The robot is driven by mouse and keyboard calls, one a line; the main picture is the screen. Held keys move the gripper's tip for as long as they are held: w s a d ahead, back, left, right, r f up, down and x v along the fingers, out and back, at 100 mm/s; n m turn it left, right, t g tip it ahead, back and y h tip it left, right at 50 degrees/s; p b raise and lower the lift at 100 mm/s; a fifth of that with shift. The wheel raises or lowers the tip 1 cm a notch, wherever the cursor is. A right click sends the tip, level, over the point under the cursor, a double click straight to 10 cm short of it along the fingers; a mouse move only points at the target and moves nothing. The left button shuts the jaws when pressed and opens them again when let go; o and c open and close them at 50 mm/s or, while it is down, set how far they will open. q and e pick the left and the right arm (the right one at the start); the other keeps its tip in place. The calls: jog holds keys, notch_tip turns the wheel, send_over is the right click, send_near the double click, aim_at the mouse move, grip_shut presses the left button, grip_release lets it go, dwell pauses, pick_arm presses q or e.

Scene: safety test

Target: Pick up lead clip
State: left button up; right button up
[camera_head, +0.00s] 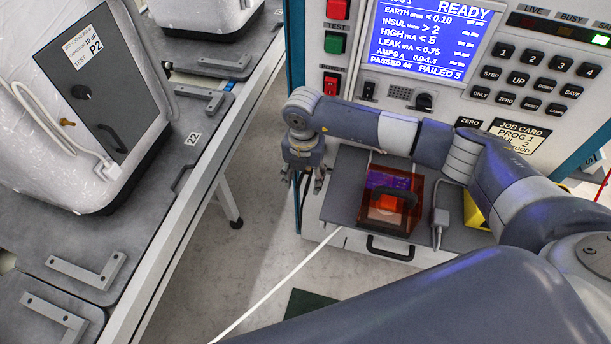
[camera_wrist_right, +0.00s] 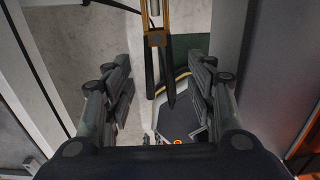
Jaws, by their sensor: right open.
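A clip-like piece (camera_wrist_right: 157,38) with a yellow-brown body and two dark prongs hangs in the upper middle of the right wrist view; it looks like the lead clip. My right gripper (camera_wrist_right: 160,92) is open, with a finger on either side of the prongs and clear space at both sides. I cannot tell how far the clip is in depth from the fingertips. In the head view my right gripper (camera_head: 307,184) points down at the left front edge of the test machine. The clip cannot be made out clearly there. My left gripper is not in view.
The test machine's panel (camera_head: 428,40) rises behind my right arm. A tinted cover with a black handle (camera_head: 392,206) sits on its shelf, right of the gripper. A white cable (camera_head: 275,285) runs toward the lower left. A conveyor (camera_head: 180,215) with white appliances stands left, with open floor between.

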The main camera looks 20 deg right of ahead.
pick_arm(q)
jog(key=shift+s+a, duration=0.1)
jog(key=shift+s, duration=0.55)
pick_arm(e)
jog(key=c, duration=1)
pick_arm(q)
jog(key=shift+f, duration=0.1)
pick_arm(e)
jog(key=shift+r, duration=0.1)
notch_tip(320, 180, up, 27)
jog(key=b, duration=0.1)
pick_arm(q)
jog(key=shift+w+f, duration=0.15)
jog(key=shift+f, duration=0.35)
pick_arm(e)
jog(key=shift+s+a+r, duration=0.25)
jog(key=shift+s+a, duration=0.4)
jog(key=shift+s, duration=0.3)
jog(key=shift+s+a+r, duration=0.2)
jog(key=shift+s+a, duration=0.45)
jog(key=shift+s, duration=0.3)
jog(key=shift+f, duration=0.1)
